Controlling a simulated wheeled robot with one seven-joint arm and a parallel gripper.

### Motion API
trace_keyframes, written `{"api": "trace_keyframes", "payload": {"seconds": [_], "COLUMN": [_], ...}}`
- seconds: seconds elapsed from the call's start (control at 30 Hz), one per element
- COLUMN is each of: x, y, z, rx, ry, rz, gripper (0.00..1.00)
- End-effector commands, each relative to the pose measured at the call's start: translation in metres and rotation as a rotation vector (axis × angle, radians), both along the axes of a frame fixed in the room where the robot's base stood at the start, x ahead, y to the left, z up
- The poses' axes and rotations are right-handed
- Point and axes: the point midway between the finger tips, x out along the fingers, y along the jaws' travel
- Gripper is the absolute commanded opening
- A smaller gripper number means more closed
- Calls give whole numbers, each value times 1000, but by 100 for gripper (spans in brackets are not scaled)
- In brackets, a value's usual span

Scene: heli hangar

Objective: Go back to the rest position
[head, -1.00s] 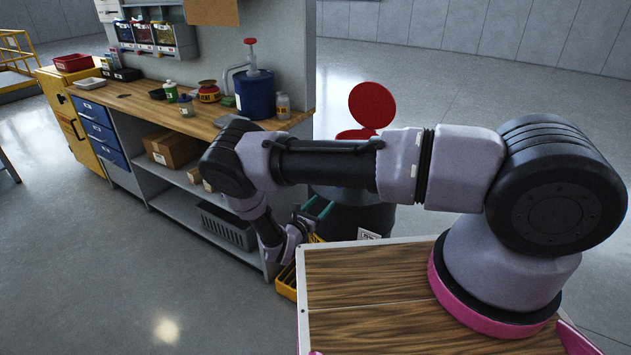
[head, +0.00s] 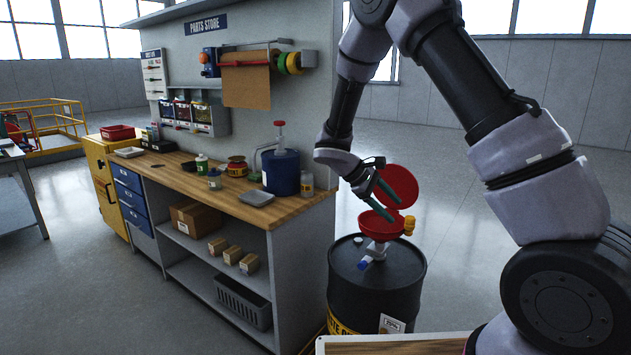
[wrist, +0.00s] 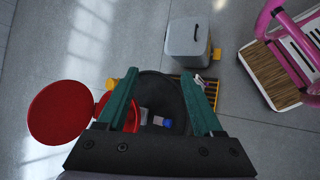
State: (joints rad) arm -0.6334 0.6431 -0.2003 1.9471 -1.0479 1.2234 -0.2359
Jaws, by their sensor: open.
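My gripper (head: 381,198) is raised in front of the parts store, above the black waste drum (head: 375,284) with the red funnel (head: 380,224) in its top. Its two green fingers are apart, with nothing between them. In the wrist view my gripper (wrist: 163,92) points down, fingers spread, over the drum top (wrist: 165,90). The funnel's round red lid (wrist: 60,112) stands open to the left there. The arm is bent upward in the head view.
A workbench (head: 262,212) with a blue pump container (head: 281,172), cans and a grey tray stands left of the drum. Its shelves hold cardboard boxes and a grey basket (head: 243,300). In the wrist view a grey bin (wrist: 187,45) stands beyond the drum. Open floor lies behind.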

Motion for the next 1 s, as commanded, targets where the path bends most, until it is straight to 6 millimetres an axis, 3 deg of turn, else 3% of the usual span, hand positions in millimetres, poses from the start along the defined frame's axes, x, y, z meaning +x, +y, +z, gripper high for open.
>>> {"api": "trace_keyframes", "payload": {"seconds": [0.03, 0.1, 0.5, 0.8, 1.0], "x": [-7, -19, -99, -169, -209], "y": [-8, -15, -45, -52, -50], "z": [21, 44, 163, 232, 261], "rx": [67, 152, 618, 944, 1125], "ry": [-34, -76, -354, -601, -759], "rz": [-61, -143, -554, -799, -915], "gripper": [68, 68, 68, 68, 68]}}
